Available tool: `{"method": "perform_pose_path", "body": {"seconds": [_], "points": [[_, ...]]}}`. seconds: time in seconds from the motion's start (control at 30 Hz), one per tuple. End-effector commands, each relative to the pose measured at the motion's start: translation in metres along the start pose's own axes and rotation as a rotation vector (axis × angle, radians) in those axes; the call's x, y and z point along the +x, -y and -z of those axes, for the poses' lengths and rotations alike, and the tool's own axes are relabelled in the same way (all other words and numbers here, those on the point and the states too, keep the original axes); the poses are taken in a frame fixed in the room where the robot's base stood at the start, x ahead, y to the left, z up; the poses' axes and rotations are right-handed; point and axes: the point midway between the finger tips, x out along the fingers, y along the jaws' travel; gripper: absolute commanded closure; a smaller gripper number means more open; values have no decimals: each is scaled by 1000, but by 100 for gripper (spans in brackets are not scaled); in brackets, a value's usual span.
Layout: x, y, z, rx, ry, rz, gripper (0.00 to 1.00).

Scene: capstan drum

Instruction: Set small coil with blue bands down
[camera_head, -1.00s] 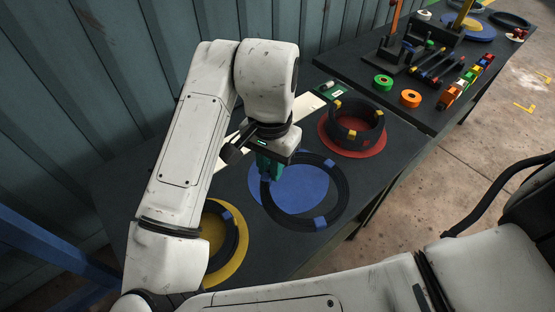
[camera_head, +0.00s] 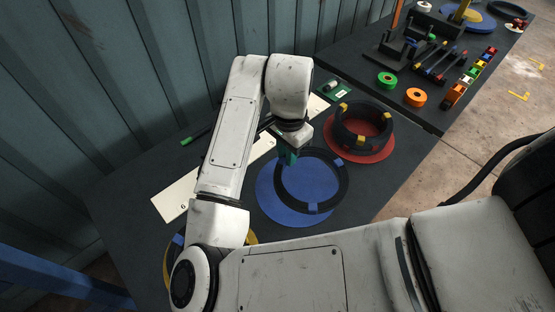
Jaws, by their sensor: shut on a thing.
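The small coil, a thin black ring with blue bands (camera_head: 312,208), is over the blue disc (camera_head: 268,200) on the dark table. It sits off-centre, toward the disc's upper right. My gripper (camera_head: 288,158), with green fingers, is shut on the ring's upper-left rim. The fingertips are partly hidden by the wrist and the rim. I cannot tell whether the ring touches the disc or hovers just above it.
A taller black coil with yellow bands (camera_head: 358,142) stands on a red disc (camera_head: 385,152) at the right. A yellow disc (camera_head: 251,237) is mostly hidden behind my arm. A pale strip (camera_head: 175,200) lies along the back. Green (camera_head: 387,80) and orange (camera_head: 415,97) rolls are on the farther table.

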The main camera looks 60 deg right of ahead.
Motion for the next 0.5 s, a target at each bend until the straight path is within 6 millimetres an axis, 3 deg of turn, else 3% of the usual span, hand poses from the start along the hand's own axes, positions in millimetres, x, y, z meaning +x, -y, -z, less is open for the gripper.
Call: {"method": "perform_pose_path", "body": {"seconds": [0.2, 0.5], "points": [[28, 24, 0, 0, 0, -1, 100], [47, 36, 0, -1, 0, -2, 100]]}}
